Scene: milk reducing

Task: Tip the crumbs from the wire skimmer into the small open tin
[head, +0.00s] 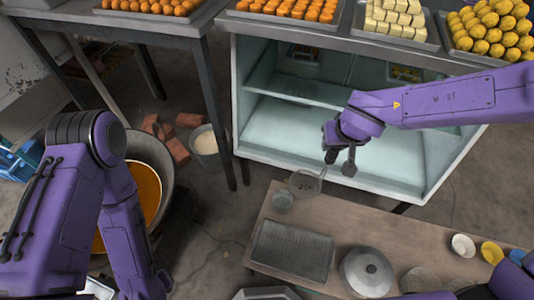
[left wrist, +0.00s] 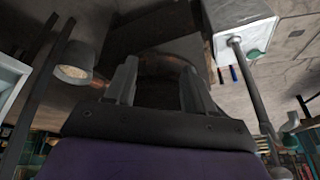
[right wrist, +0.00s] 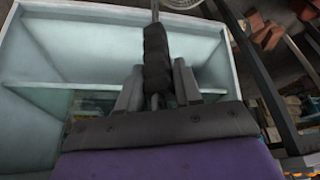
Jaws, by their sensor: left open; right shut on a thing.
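My right gripper (head: 339,160) is shut on the dark handle of the wire skimmer (head: 305,183). The handle (right wrist: 157,60) shows between the fingers in the right wrist view. The skimmer's round mesh head hangs over the wooden table, with small dark crumbs (head: 307,187) on it. The small open tin (head: 282,201) stands on the table just below and left of the mesh head in the head view; the skimmer's edge overlaps its rim there. I cannot tell the height gap. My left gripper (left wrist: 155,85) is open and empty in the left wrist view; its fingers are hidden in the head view.
A glass-shelved cabinet (head: 300,130) stands behind, under trays of sweets. A large pan of orange liquid (head: 146,188) is at left.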

